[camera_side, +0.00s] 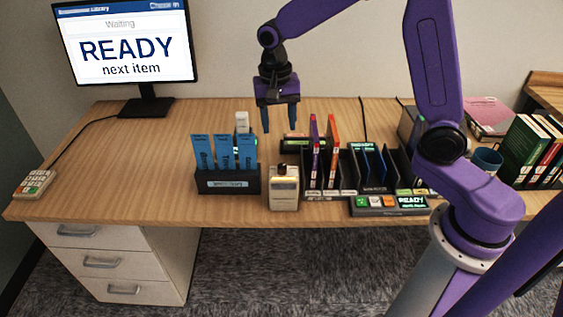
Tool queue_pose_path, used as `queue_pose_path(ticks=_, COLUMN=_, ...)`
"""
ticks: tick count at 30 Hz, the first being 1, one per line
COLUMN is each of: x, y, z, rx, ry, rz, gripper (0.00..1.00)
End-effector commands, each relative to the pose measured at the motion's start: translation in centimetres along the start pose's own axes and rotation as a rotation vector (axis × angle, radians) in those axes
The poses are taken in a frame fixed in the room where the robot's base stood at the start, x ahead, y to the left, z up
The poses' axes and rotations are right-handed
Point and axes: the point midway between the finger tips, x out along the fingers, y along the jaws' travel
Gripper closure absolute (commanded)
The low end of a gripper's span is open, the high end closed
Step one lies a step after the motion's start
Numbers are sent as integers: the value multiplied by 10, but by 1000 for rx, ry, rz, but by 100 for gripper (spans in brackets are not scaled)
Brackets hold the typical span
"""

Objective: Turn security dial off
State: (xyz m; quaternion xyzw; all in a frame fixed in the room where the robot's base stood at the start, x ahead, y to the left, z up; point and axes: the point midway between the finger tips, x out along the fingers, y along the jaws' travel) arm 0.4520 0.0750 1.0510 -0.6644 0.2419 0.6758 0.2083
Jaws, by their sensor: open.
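My gripper (279,125) is open and empty, pointing down above the back middle of the desk. A small beige box (285,190) stands near the front edge, below my gripper in the picture. It has a dark knob-like piece (281,169) at its top, which may be the security dial; I cannot read its marks or setting. My gripper is apart from it, higher and farther back. A control panel (389,205) with coloured buttons and a READY display sits to the right at the front edge.
A dark holder (228,184) with blue cards stands left of the box, with a white device (242,122) behind it. Black slotted racks (345,168) with upright books are to the right. A monitor (125,45) stands back left.

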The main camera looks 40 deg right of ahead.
Motion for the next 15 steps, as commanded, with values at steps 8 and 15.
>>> queue_pose_path(ticks=8, x=54, y=1, z=1, rx=-2, ry=-3, rz=4, gripper=46)
queue_pose_path(ticks=15, x=98, y=1, z=1, rx=-2, ry=-3, rz=4, gripper=46)
